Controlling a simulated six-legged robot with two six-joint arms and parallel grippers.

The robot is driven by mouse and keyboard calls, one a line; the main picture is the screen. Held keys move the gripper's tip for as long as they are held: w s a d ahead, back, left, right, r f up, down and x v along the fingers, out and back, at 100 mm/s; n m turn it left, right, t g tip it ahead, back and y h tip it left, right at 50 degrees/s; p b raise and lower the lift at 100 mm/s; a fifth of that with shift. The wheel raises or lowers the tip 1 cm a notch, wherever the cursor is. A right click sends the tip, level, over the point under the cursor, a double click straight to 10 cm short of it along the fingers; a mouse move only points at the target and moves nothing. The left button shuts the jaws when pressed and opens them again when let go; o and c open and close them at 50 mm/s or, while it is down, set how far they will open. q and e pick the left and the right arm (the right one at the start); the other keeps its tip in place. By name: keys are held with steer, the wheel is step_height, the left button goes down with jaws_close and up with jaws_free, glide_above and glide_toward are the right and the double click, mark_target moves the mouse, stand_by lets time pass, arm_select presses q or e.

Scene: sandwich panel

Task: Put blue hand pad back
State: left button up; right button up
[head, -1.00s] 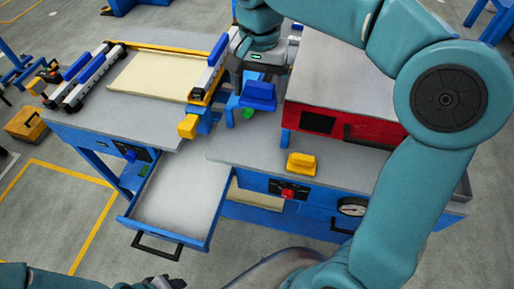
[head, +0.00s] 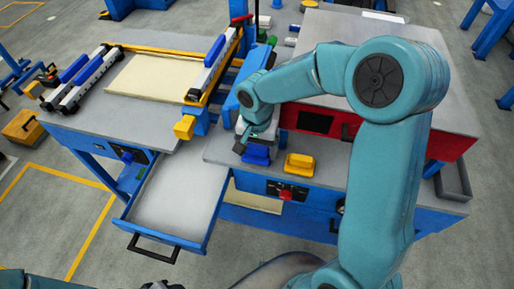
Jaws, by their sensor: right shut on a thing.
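The blue hand pad (head: 257,154) is at the front of the grey bench top, left of the yellow hand pad (head: 299,164). My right gripper (head: 247,142) is shut on the blue pad from behind and above; its fingers are mostly hidden by its own body. The pad is at or just above the bench surface; I cannot tell whether it touches. My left gripper (head: 160,285) shows only in part at the bottom edge, and its jaws cannot be made out.
A red-fronted press box (head: 330,121) stands behind the pads. An open drawer (head: 178,190) juts out at the front left. A panel frame with clamps (head: 150,78) lies on the left table. A red knob (head: 286,194) is on the bench front below the yellow pad.

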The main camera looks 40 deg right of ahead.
mark_target(257, 148)
steer(key=shift+f, duration=0.2)
steer(key=shift+f, duration=0.1)
steer(key=shift+f+b, duration=0.15)
steer(key=shift+b, duration=0.15)
steer(key=o, duration=0.9)
step_height(257, 148, up, 12)
steer(key=shift+r+p, duration=0.25)
steer(key=shift+p, duration=0.2)
steer(key=shift+s, duration=0.1)
